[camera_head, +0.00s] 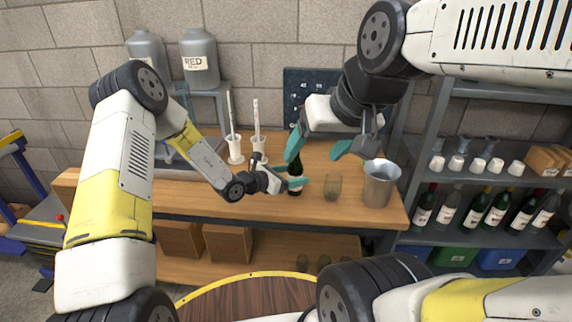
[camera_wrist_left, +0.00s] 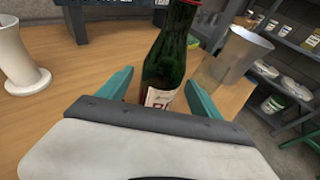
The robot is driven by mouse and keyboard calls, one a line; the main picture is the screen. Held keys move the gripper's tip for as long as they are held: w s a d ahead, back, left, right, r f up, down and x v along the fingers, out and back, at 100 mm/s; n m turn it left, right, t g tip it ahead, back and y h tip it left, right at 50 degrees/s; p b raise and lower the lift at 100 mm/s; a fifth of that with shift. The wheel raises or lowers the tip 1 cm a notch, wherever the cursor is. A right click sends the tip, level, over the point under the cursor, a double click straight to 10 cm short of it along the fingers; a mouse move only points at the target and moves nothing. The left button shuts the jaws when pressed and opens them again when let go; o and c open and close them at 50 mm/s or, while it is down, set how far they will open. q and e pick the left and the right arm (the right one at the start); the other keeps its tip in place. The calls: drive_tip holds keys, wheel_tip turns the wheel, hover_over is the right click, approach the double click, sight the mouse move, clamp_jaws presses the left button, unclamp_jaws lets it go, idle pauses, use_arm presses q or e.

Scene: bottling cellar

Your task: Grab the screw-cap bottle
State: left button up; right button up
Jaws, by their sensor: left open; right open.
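A dark green bottle (camera_head: 296,185) with a pale label stands on the wooden bench. In the left wrist view the bottle (camera_wrist_left: 168,62) shows a red edge near its neck; its top is cut off, so its closure is not clear. My left gripper (camera_head: 289,176) is open at the bottle's lower part. Its teal fingers (camera_wrist_left: 158,80) show on either side of the bottle; I cannot tell whether they touch it. My right gripper (camera_head: 314,154) is open and empty above the bench, with one finger close to the bottle's upper part in the picture.
Two white cylinders (camera_head: 236,150) with upright rods stand left. A shelf rack (camera_head: 470,184) holds several bottles at the right. A round table (camera_head: 245,299) is in front.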

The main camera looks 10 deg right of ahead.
sight(301, 173)
use_arm(q)
drive_tip(key=x, duration=0.4)
drive_tip(key=shift+w+d+f, duration=0.1)
drive_tip(key=shift+w, duration=0.05)
clamp_jaws()
